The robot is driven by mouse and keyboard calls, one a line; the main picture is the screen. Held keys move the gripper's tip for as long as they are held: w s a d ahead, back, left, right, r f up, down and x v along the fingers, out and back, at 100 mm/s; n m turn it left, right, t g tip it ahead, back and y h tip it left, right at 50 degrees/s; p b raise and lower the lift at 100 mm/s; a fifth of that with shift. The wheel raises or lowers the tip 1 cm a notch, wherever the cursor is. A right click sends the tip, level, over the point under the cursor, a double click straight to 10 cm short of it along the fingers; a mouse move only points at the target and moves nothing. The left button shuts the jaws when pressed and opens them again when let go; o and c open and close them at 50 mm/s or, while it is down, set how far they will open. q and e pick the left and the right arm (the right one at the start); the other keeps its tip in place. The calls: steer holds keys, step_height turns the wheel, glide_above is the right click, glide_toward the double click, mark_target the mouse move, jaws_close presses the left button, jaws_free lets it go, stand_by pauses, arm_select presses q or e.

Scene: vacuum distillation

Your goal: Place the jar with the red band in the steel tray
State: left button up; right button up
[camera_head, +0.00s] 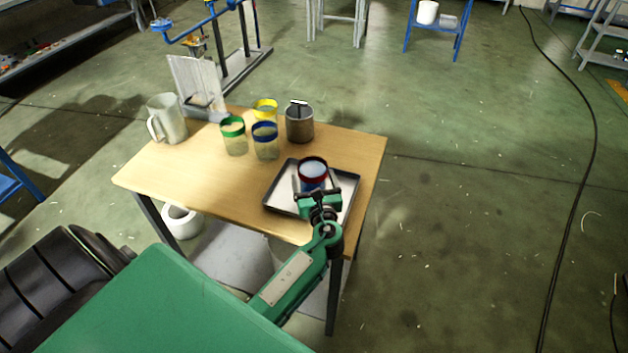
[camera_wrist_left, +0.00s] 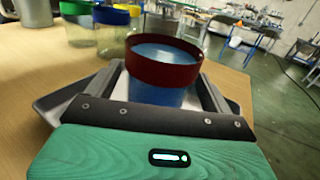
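The jar with the red band (camera_head: 312,170) stands upright in the steel tray (camera_head: 276,188) near the table's right front corner. In the left wrist view the jar (camera_wrist_left: 160,72) shows blue contents below its dark red band. My left gripper (camera_head: 314,183) is low over the tray, its fingers on either side of the jar. In the wrist view a narrow light gap shows between each finger and the jar, so the gripper looks open around it. The tray's edge (camera_wrist_left: 62,99) also shows there. My right gripper is not in view.
Jars with green (camera_head: 233,137), blue (camera_head: 265,141) and yellow (camera_head: 265,109) bands stand behind the tray, near a dark metal pot (camera_head: 299,124). A clear pitcher (camera_head: 168,120) is at the left. The table's left front (camera_head: 190,190) is clear.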

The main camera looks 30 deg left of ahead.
arm_select(q)
steer(key=shift+s+d+r, duration=0.1)
steer(key=b+v, duration=0.1)
steer(key=v, duration=0.9)
steer(key=shift+s+d+b, duration=0.2)
steer(key=shift+d+b, duration=0.05)
steer(key=shift+b, duration=0.05)
steer(key=shift+s+d, duration=0.4)
steer(key=shift+s, duration=0.05)
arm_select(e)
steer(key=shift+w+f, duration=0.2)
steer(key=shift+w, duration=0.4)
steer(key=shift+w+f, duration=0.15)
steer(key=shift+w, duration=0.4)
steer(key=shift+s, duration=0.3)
